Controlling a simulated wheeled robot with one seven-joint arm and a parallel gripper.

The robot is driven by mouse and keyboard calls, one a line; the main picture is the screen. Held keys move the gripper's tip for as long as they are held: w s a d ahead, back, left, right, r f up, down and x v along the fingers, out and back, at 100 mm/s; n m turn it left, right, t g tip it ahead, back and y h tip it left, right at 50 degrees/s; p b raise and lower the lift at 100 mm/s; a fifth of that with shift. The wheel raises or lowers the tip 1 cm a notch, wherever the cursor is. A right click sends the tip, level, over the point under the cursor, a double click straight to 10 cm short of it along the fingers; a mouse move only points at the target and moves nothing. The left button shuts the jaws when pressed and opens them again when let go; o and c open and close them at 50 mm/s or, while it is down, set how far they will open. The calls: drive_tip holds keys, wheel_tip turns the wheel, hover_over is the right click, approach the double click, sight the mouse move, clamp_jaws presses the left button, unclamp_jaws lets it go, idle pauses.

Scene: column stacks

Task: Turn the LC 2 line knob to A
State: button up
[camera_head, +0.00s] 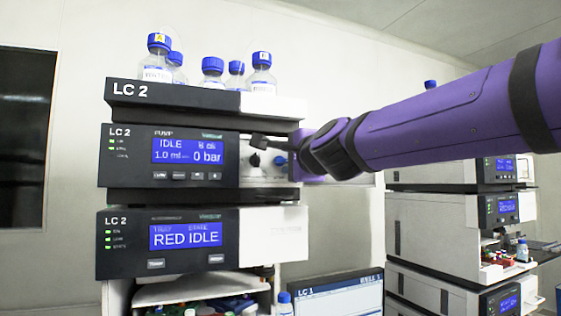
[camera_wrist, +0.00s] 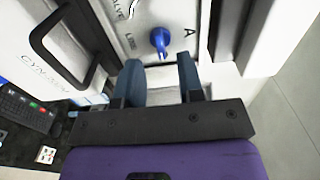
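The LC 2 pump module (camera_head: 170,180) has a display reading "IDLE" and "0 bar". On its white right-hand panel is a blue knob (camera_head: 280,161), partly crowded by my arm. In the wrist view the blue knob (camera_wrist: 160,40) shows clearly, with an "A" printed to its right and "LINE" to its left. Its narrow handle appears to point down toward my gripper. My gripper (camera_wrist: 160,66) is open and empty, with the knob just beyond and between the blue-grey fingertips, apparently not touched. In the head view my gripper (camera_head: 262,142) is in front of the panel.
A black knob (camera_head: 255,160) sits left of the blue one. Blue-capped bottles (camera_head: 212,72) stand on top of the stack. The lower LC 2 module (camera_head: 187,237) reads "RED IDLE". A black handle (camera_wrist: 62,45) projects left in the wrist view. Another stack (camera_head: 432,232) stands at right.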

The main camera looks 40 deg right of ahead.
sight(283, 160)
drive_tip(key=shift+x, duration=1.9)
clamp_jaws()
